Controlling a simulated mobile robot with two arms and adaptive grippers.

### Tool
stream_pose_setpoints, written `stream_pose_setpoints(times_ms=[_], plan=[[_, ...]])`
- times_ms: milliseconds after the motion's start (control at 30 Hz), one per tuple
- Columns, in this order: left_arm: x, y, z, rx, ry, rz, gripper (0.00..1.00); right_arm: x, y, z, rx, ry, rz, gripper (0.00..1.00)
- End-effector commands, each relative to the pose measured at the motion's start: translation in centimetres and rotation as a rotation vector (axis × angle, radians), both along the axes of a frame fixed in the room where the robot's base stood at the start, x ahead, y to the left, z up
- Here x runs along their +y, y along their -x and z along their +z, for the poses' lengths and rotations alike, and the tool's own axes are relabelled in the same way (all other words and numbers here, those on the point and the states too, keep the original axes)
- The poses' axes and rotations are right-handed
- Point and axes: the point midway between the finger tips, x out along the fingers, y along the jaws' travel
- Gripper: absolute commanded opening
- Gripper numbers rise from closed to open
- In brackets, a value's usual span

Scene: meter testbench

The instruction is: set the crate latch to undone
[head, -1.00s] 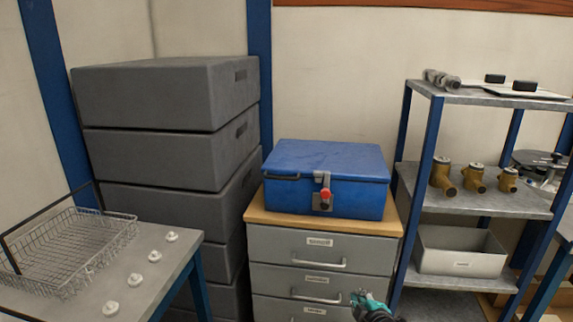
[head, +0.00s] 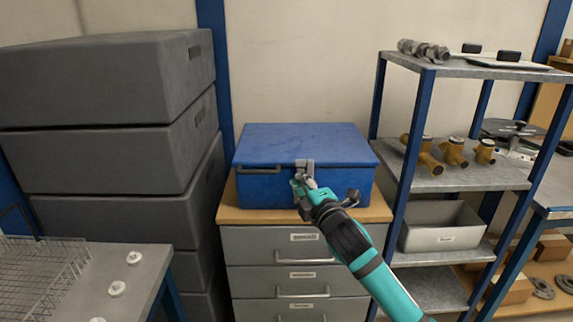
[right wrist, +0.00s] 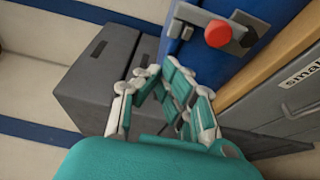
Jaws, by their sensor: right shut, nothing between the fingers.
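The blue crate (head: 275,148) sits lid down on the drawer cabinet. Its grey metal latch (head: 305,166) is on the front face; its lower part is hidden behind my right gripper in the head view. The right wrist view shows the latch plate (right wrist: 245,42) with a red knob (right wrist: 217,34). My right gripper (head: 300,187) is shut and empty, right in front of the latch; its fingers also show in the right wrist view (right wrist: 160,74), below and left of the knob, with a gap visible between them and it. My left gripper is out of view.
The drawer cabinet (head: 270,244) has a wooden top (head: 228,207). Stacked grey cases (head: 110,85) stand close on the left. A metal shelf rack (head: 450,178) with brass meters stands on the right. A table (head: 140,275) with a wire basket is at lower left.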

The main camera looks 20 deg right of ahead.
Motion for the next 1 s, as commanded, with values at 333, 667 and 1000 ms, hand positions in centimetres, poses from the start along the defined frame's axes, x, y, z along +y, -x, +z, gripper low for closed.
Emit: stream_pose_setpoints(times_ms=[333,667,1000], plan=[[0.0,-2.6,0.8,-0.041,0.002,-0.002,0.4,0.4,-5.6,0.2,0.001,-0.004,0.0,0.0],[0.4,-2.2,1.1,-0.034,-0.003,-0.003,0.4,0.6,-9.4,0.0,0.0,-0.001,0.0,0.0],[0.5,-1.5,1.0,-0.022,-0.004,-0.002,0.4,0.6,-9.7,0.0,0.0,-0.001,0.001,0.0]])
